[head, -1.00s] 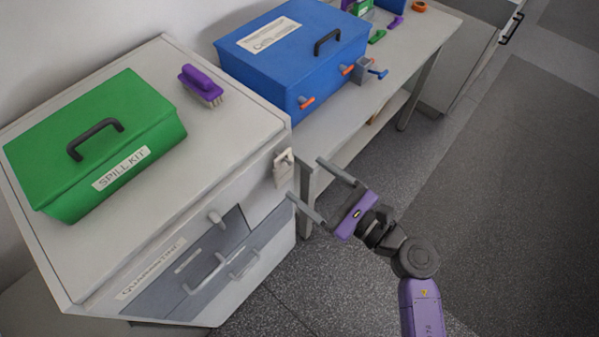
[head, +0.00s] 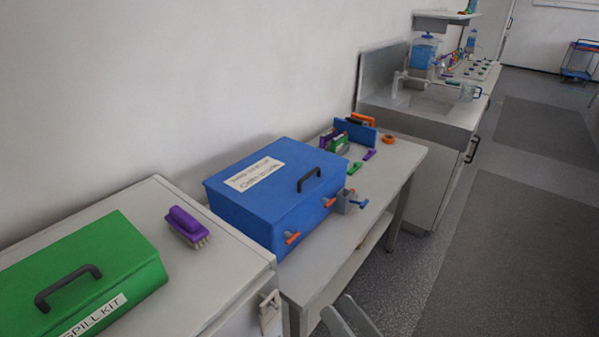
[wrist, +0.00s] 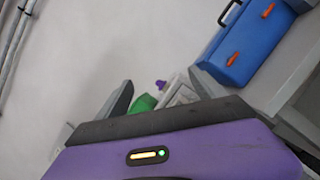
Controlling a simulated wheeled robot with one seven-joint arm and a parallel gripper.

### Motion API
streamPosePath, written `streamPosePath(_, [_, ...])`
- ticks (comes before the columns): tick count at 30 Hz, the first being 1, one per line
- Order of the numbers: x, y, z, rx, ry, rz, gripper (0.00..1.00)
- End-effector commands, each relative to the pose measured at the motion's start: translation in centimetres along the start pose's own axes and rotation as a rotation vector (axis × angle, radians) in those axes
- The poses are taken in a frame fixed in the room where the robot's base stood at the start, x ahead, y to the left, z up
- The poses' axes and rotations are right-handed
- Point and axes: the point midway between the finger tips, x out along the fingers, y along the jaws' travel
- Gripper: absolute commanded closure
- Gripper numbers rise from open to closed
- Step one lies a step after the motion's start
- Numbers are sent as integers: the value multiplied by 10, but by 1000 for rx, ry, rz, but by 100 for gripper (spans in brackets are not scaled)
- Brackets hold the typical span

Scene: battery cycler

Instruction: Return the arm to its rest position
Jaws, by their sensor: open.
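My gripper shows in the head view (head: 348,318) only as its grey fingers at the bottom edge, beside the front of the workbench; the rest of my arm is below the picture. In the wrist view my gripper's purple body fills the bottom, with a finger (wrist: 115,103) standing up at the left. The jaws are open, and nothing shows between them.
A green spill kit box (head: 85,275) and a purple brush (head: 187,226) rest on the grey cabinet (head: 215,290). A blue case (head: 275,193) with orange latches sits on the workbench (head: 385,188). A sink unit (head: 425,115) stands beyond. The floor (head: 510,240) at right is clear.

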Motion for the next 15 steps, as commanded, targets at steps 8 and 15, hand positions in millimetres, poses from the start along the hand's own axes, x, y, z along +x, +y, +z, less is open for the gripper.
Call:
streamPosePath(8, [-99,23,34,997,-339,-78,21])
streamPosePath(15, [-181,38,29,1678,-627,-127,21])
